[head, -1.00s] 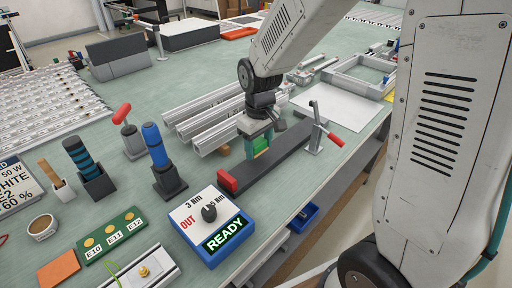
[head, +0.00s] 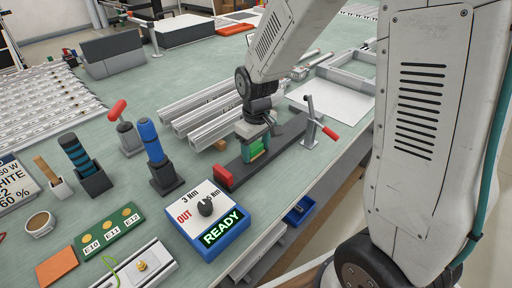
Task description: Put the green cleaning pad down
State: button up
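My gripper (head: 257,150) points down over the dark grey bar (head: 240,172) with a red end block. The green cleaning pad (head: 258,147) is between its fingers, and the gripper appears shut on it. The pad is at or just above the bar's top; I cannot tell whether it touches. The fingers hide part of the pad.
A blue-edged box with a READY display (head: 221,229) stands in front. Aluminium profiles (head: 197,110) lie behind my gripper. A clamp with a red handle (head: 330,136) stands to the right. Upright tool holders (head: 168,178) are to the left. A white sheet (head: 329,99) lies behind the clamp.

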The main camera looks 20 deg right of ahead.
aim_at(256, 147)
jog(key=shift+s+a+f, duration=0.25)
jog(key=shift+s+f, duration=0.1)
jog(key=shift+r, duration=0.1)
jog(key=shift+w+a+r, duration=0.1)
jog(key=shift+w+r, duration=0.05)
jog(key=shift+r, duration=0.2)
jog(key=r, duration=0.7)
jog(key=shift+d, duration=0.2)
jog(key=shift+r, duration=0.7)
jog(key=s+d+r+m, duration=0.1)
jog(key=s+r, duration=0.2)
jog(key=s, duration=0.4)
jog(key=s+d+r+m, duration=0.1)
jog(key=s+r+m, duration=0.1)
jog(key=s, duration=0.6)
jog(key=s+d+r+m+t, duration=0.1)
jog(key=s+r, duration=0.3)
jog(key=s, duration=0.4)
jog(key=shift+r+m, duration=0.3)
jog(key=shift+r, duration=0.1)
jog(key=shift+o, duration=0.5)
